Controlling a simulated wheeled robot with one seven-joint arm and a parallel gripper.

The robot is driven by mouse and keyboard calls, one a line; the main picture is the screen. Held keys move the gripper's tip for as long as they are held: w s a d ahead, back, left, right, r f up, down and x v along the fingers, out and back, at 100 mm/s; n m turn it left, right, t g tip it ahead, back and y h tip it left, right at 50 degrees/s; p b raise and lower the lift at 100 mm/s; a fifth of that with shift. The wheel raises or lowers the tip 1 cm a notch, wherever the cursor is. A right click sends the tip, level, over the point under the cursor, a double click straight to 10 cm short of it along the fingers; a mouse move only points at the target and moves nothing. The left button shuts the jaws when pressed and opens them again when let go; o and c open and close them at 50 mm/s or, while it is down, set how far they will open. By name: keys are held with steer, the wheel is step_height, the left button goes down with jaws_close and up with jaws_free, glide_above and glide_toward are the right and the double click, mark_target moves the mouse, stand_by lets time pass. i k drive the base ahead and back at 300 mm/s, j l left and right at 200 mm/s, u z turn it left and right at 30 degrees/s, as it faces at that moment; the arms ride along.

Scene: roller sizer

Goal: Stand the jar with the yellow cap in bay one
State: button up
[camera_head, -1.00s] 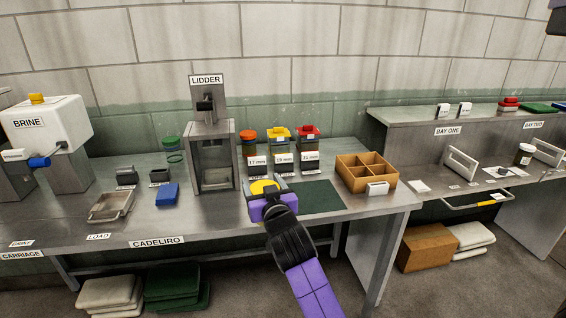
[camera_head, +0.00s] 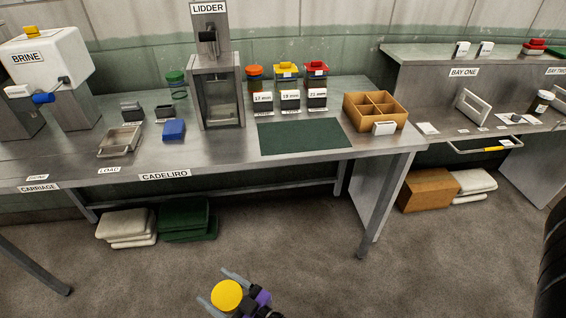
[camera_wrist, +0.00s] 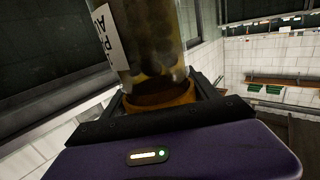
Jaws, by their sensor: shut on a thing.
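The jar with the yellow cap (camera_head: 227,295) is in my gripper (camera_head: 232,291), low over the floor in front of the near bench in the head view. The wrist view shows the jar's glass body (camera_wrist: 150,40) with round contents and part of a white label, its yellow cap (camera_wrist: 160,97) between the jaws (camera_wrist: 165,103). My gripper is shut on the jar. Bay one is marked by the BAY ONE sign (camera_head: 463,72) on the right bench.
A yellow-marked bar handle (camera_head: 488,150) juts from the right bench. A brown box (camera_head: 428,190) sits beneath it. The floor in front is clear.

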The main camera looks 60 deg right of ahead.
mark_target(443, 119)
steer(key=k+l+z, duration=0.2)
steer(key=k+l, duration=0.55)
steer(key=l, duration=0.15)
